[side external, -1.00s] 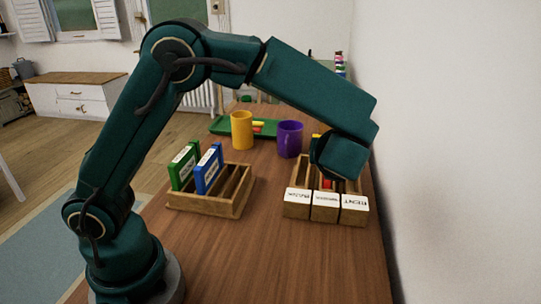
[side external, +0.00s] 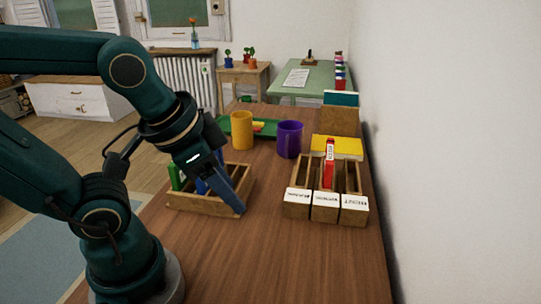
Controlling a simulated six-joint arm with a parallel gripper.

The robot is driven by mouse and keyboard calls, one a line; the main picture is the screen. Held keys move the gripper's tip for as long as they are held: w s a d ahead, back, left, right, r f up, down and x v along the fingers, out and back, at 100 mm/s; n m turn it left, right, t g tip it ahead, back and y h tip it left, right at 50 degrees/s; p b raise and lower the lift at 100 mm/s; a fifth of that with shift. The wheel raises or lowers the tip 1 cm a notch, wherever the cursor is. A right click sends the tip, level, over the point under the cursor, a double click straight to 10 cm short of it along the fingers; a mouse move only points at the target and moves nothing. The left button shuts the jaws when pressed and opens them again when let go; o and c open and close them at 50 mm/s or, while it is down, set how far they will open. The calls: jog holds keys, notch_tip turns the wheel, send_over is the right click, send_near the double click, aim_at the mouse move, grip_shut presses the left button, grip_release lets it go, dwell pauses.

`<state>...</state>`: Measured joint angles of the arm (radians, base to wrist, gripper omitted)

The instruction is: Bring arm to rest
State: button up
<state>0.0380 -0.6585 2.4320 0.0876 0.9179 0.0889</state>
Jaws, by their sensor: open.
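My gripper (side external: 226,192) points down in front of the left wooden rack (side external: 185,206) in the side external view. Its jaws are open. It hides much of the green case (side external: 174,176) and the blue case (side external: 200,186) in that rack. I cannot tell whether the fingers touch the rack or only pass in front of it. My arm is folded back over the left side of the picture.
A red case (side external: 329,165) stands in the right wooden rack (side external: 349,187), which has white labels in front. Behind are a yellow mug (side external: 241,130), a purple mug (side external: 290,139), a green tray (side external: 265,128) and a yellow book (side external: 338,147). The table's front middle is clear.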

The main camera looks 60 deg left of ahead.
jog(key=shift+s+d+n+h, duration=0.35)
jog(key=shift+d+n, duration=0.1)
jog(key=shift+n, duration=0.45)
